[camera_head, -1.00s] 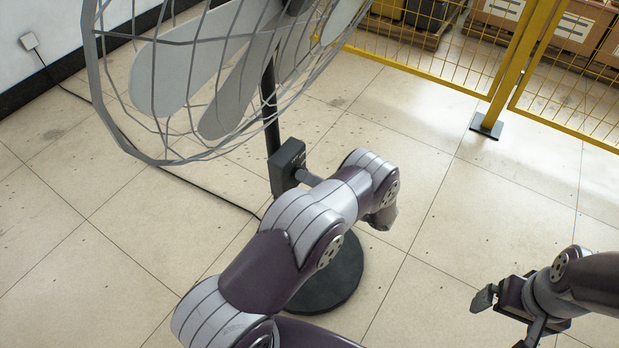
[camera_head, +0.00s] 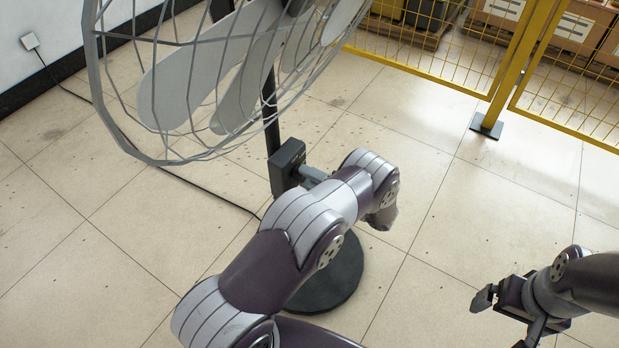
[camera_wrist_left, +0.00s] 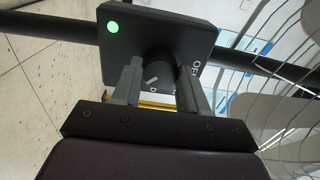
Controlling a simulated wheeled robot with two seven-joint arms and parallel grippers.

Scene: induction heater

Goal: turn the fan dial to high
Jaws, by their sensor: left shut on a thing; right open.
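The fan (camera_head: 215,85) stands on a black pole with a round black base (camera_head: 335,285). Its dark control box (camera_head: 287,166) is on the pole, and also shows in the left wrist view (camera_wrist_left: 180,30) with a lit green light (camera_wrist_left: 112,27). The dark round dial (camera_wrist_left: 158,67) sits between the fingers of my left gripper (camera_wrist_left: 158,85), which is shut on it. Part of an "OFF" label shows at the right finger; the dial's exact setting is hard to read. In the head view my left gripper (camera_head: 312,176) is mostly hidden by its arm. My right gripper (camera_head: 507,318) is open and empty over the floor.
A yellow mesh fence (camera_head: 430,60) with a post on a floor plate (camera_head: 487,125) stands at the back, with boxes behind it. A black cable (camera_head: 215,193) runs along the floor to a wall socket (camera_head: 30,41). The tiled floor between is clear.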

